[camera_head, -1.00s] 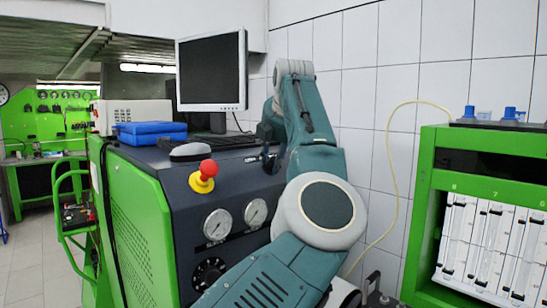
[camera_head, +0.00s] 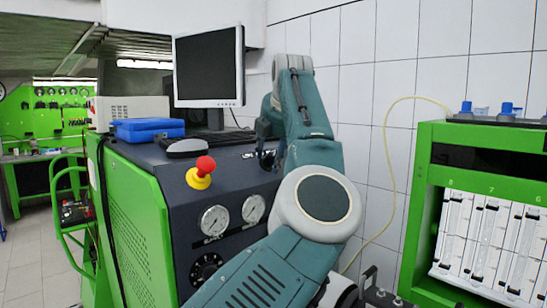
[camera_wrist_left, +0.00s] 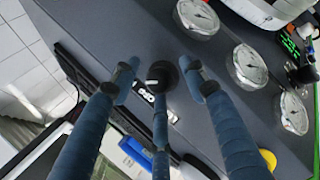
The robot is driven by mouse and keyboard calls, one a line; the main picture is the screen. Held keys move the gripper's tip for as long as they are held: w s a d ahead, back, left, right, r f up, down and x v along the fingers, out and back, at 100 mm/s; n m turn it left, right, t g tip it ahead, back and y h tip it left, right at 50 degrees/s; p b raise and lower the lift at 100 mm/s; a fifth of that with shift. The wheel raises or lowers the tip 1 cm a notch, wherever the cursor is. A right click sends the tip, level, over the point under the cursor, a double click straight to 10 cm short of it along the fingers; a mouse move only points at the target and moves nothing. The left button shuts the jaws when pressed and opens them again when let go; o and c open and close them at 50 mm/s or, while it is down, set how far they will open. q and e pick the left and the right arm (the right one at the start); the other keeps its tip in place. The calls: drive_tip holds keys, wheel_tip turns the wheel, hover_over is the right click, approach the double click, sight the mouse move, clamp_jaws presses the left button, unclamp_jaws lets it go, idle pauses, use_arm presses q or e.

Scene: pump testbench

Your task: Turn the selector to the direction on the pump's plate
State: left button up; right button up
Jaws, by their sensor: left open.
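The selector is a black round knob (camera_wrist_left: 162,75) with a white mark, on the dark top panel in the left wrist view. A white label (camera_wrist_left: 144,94) partly shows beside it. My left gripper (camera_wrist_left: 162,88) is open, its blue fingers spread around the knob. I cannot tell whether any finger touches it. In the head view my left gripper (camera_head: 267,146) is small and dark at the panel's right end, and the knob is not clear there. I cannot make out the pump's plate in either view. My right gripper is not in view.
The green test bench (camera_head: 134,228) carries a red stop button (camera_head: 205,165), gauges (camera_head: 215,220) and a black dial (camera_head: 207,268). A monitor (camera_head: 209,65), a blue case (camera_head: 148,130) and a mouse-like grey object (camera_head: 186,147) stand on top. A green rack (camera_head: 424,215) stands right.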

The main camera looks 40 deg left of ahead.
use_arm(q)
drive_tip(key=v, duration=1.2)
drive_tip(key=shift+w+f, duration=0.1)
